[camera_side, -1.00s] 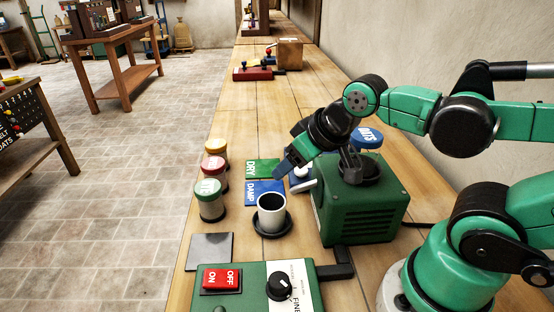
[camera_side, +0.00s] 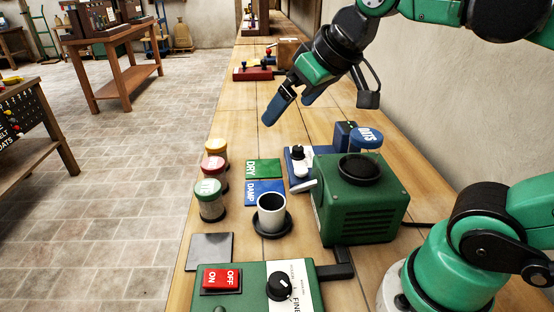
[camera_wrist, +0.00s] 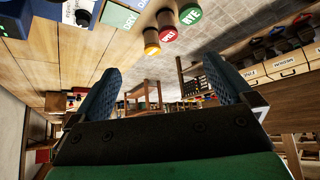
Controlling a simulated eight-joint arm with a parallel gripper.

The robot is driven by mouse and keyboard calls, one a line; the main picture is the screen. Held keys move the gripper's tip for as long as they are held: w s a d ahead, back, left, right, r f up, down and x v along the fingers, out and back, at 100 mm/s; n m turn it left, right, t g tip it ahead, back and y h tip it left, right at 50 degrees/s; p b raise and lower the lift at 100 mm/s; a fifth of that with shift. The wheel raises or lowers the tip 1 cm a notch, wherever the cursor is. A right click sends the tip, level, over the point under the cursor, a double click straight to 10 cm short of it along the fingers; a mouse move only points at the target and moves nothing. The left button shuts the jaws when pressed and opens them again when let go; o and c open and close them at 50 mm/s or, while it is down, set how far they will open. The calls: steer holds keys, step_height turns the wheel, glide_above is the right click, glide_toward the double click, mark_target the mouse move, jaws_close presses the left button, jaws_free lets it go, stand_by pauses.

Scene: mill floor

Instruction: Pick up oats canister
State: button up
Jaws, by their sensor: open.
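The oats canister (camera_side: 367,139) shows a blue lid with white letters, partly legible. It stands behind the green mill (camera_side: 362,205), whose body hides most of the canister below the lid. My gripper (camera_side: 292,104) is open and empty, raised above the bench to the left of and beyond the canister, with its fingers pointing down and left. In the wrist view my two blue fingers (camera_wrist: 163,85) are spread wide with nothing between them, and I cannot make out the oats canister there.
Canisters with green (camera_side: 208,198), red (camera_side: 214,172) and yellow (camera_side: 216,148) lids line the bench's left edge. A blue scale-like device (camera_side: 299,164) sits left of the mill. The bench beneath my gripper is clear.

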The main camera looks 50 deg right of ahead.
mark_target(363, 150)
steer(key=s+d+m+g, duration=0.2)
steer(key=d+m, duration=0.1)
steer(key=s+d+m+g, duration=0.2)
steer(key=s+d+m, duration=0.1)
steer(key=s+d+m+g, duration=0.2)
steer(key=d+m+g, duration=0.1)
steer(key=d, duration=0.1)
steer(key=shift+s+d+r, duration=0.1)
steer(key=shift+s+r, duration=0.1)
steer(key=shift+r, duration=0.2)
step_height(363, 150, down, 4)
steer(key=shift+f, duration=3.35)
steer(key=c, duration=1.5)
steer(key=shift+r, duration=0.1)
